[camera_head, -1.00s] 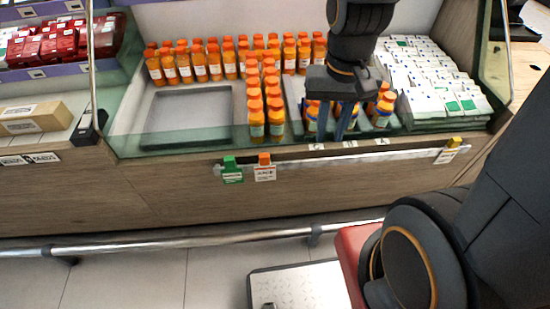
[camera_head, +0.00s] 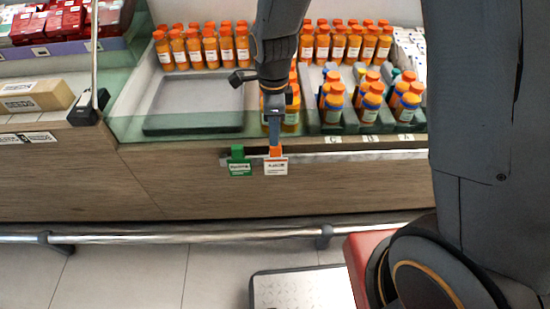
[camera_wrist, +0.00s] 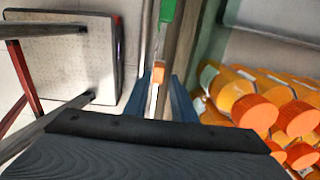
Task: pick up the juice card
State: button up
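The juice card (camera_head: 276,167) is a small white card with an orange clip, hanging on the metal rail at the counter's front edge. Its orange clip (camera_wrist: 158,74) also shows in the wrist view, in line with the gap between my fingers. My gripper (camera_head: 274,146) points down just above the clip, its fingers seen edge-on. In the wrist view, the two blue fingers of my gripper (camera_wrist: 159,98) stand apart with a gap between them. Contact with the card cannot be made out.
A green-clipped card (camera_head: 238,162) hangs close to the left of the juice card. Orange-capped bottles (camera_head: 333,103) stand behind the glass edge, near my gripper's right side in the wrist view. A grey tray (camera_head: 192,104) is empty. A metal bar (camera_head: 180,234) runs low along the front.

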aim_at(276, 148)
jog(key=f, duration=0.6)
jog(key=shift+s+d+f, duration=0.1)
jog(key=shift+d+f, duration=0.2)
jog(key=shift+f, duration=0.05)
grip_shut()
